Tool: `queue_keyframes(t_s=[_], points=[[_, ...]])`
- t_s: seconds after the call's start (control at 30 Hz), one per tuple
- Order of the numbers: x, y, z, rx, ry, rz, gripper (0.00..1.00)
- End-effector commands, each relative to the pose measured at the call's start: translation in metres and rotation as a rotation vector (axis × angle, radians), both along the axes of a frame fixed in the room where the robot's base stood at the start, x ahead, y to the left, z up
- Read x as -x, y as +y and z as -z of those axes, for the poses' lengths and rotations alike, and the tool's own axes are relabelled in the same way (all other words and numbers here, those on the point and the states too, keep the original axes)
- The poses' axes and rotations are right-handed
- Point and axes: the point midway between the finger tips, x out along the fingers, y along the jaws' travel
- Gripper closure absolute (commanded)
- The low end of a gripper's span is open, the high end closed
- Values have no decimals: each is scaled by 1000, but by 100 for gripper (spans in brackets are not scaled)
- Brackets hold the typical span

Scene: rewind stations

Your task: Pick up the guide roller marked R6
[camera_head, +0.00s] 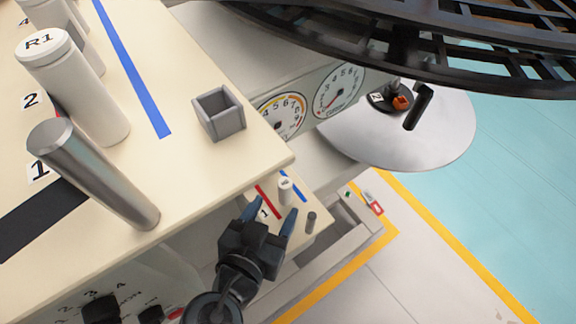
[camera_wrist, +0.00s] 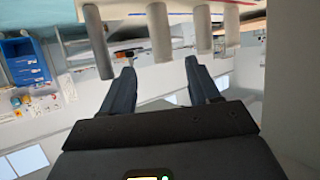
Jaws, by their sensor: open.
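No roller label reading R6 can be made out in either view. In the head view a white roller marked R1 (camera_head: 75,90) stands on the cream bench at upper left. A bare metal post (camera_head: 95,175) stands in front of it. A small white roller (camera_head: 285,190) stands on a lower ledge; its marking is unreadable. My gripper (camera_head: 270,213) is open and empty in front of this ledge, near the small roller in the picture. In the wrist view several pale cylinders (camera_wrist: 158,35) hang from the top edge, beyond my open fingers (camera_wrist: 160,75); their labels are hidden.
The cream bench (camera_head: 190,170) carries a grey open box (camera_head: 218,115) near its right corner. Two dials (camera_head: 338,90) and a large pale disc (camera_head: 400,135) lie beyond. A dark lattice structure (camera_head: 430,50) overhangs the top right. Floor at lower right looks clear.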

Motion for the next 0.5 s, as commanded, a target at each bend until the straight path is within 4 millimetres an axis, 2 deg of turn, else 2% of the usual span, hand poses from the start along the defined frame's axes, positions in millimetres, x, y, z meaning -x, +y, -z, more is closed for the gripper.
queue_keyframes(t_s=[0.37,0.5], points=[[-28,-9,8,-1,-12,11,39],[-44,-15,14,2,-11,12,39]])
